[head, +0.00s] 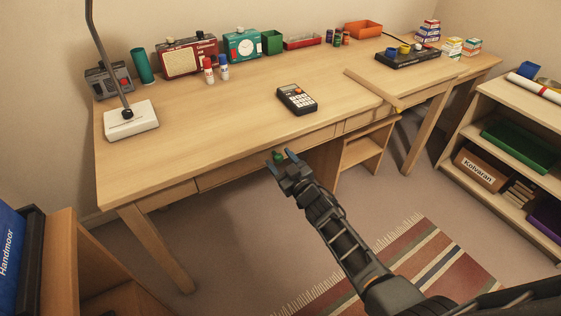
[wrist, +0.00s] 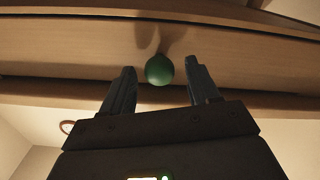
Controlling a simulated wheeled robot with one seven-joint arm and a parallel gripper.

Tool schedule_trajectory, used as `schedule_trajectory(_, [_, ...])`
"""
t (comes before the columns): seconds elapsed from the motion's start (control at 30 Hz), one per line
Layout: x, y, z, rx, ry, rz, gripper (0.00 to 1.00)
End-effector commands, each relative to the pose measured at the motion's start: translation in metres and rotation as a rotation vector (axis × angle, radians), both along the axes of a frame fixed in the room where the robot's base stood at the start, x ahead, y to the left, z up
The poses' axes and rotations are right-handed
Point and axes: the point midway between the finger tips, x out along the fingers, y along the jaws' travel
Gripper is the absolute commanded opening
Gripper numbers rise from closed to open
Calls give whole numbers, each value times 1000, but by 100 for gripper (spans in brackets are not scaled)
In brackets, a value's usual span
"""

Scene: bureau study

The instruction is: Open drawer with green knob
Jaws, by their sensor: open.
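The green knob (wrist: 159,70) sits on the front of a wooden drawer (wrist: 80,48) in the wrist view. The drawer looks shut, flush under the desk top. My gripper (wrist: 160,88) is open, with one finger on each side of the knob and a gap to both. In the head view, the knob (head: 277,155) shows between the fingertips of my gripper (head: 279,157), at the desk's front edge. The drawer front (head: 230,170) runs along under the desk top there, partly hidden by my gripper.
A striped rug (head: 420,260) lies on the floor. A shelf (head: 510,110) stands at right, a wooden cabinet (head: 62,250) at left. Floor before the drawer is clear.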

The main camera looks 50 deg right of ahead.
Motion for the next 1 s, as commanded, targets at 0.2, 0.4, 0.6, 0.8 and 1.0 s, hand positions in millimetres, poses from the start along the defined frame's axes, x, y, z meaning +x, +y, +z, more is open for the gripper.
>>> schedule_trajectory(0.2, [3, -1, 0, 0, 1, 0, 60])
schedule_trajectory(0.4, [3, -1, 0, 0, 1, 0, 53])
schedule_trajectory(0.6, [3, -1, 0, 0, 1, 0, 34])
schedule_trajectory(0.8, [3, -1, 0, 0, 1, 0, 14])
schedule_trajectory(1.0, [3, -1, 0, 0, 0, 0, 0])
